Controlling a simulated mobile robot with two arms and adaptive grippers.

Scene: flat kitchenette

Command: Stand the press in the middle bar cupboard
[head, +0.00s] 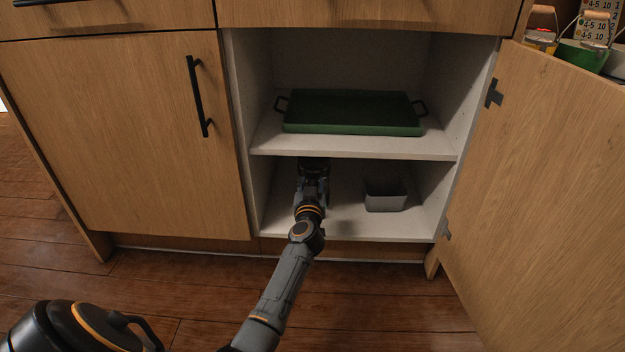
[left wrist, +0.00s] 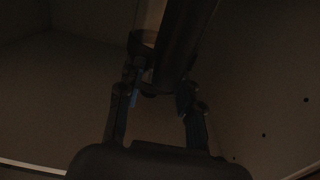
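The middle bar cupboard (head: 345,148) is open and has an upper and a lower compartment. My left gripper (head: 312,180) reaches into the lower compartment, left of its middle. In the left wrist view my left gripper (left wrist: 160,98) has its fingers closed around the dark press (left wrist: 185,42). In the head view only a dark part of the press (head: 314,162) shows, just under the shelf edge; the rest is hidden. Whether its base touches the compartment floor cannot be told. My right gripper is not in view.
A grey open box (head: 385,203) stands in the lower compartment, right of my gripper. A green tray (head: 352,130) with dark handles lies on the shelf above. The open door (head: 545,190) stands to the right. A closed door (head: 120,135) is on the left.

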